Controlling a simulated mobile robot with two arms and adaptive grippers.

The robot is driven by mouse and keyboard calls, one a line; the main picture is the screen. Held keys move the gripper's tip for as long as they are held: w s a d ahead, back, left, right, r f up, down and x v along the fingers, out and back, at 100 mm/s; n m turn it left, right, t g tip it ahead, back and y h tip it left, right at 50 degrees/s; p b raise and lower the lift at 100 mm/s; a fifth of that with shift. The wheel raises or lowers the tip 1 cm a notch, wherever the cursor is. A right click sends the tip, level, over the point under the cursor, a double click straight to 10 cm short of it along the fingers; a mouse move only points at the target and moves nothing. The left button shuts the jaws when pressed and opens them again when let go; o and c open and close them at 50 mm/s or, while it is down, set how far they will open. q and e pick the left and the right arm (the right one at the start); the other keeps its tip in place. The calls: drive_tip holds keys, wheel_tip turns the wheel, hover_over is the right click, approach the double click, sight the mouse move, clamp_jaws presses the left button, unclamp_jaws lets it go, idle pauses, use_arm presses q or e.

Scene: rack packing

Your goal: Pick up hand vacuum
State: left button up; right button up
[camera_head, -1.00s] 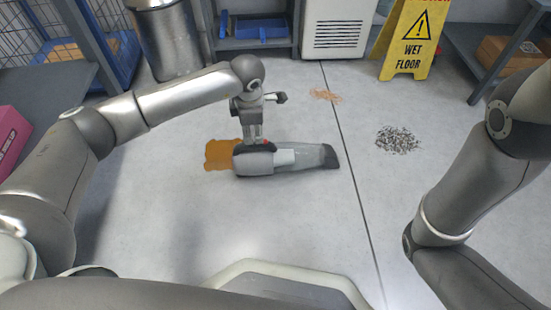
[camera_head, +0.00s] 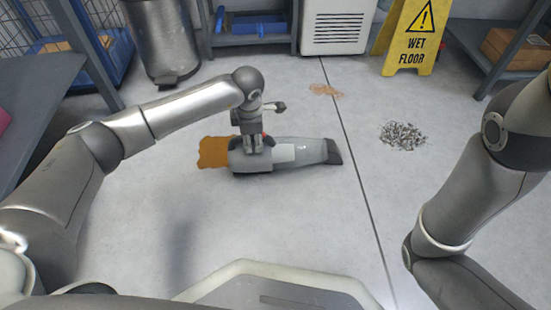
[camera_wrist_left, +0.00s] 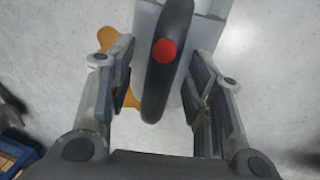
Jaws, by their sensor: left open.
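The hand vacuum (camera_head: 285,153) lies on the floor in the middle of the head view, its grey body pointing right. In the left wrist view its dark handle (camera_wrist_left: 168,70) with a red button runs between my fingers. My left gripper (camera_head: 252,148) is right above the vacuum's handle. In the left wrist view the left gripper (camera_wrist_left: 160,95) is open, one finger on each side of the handle, with gaps on both sides. My right arm shows at the right of the head view, but its gripper is out of view.
An orange-brown patch (camera_head: 213,152) lies at the vacuum's left end. A pile of grey bits (camera_head: 402,136) and a small tan spill (camera_head: 325,90) are on the floor. A yellow wet floor sign (camera_head: 413,42), a metal bin (camera_head: 162,40) and shelves stand behind. The floor at the front is clear.

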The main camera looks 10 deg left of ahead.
use_arm(q)
drive_tip(key=shift+w+f, duration=0.1)
drive_tip(key=shift+f, duration=0.35)
drive_tip(key=shift+r, duration=0.1)
clamp_jaws()
drive_tip(key=shift+r, duration=0.1)
drive_tip(key=shift+r, duration=0.1)
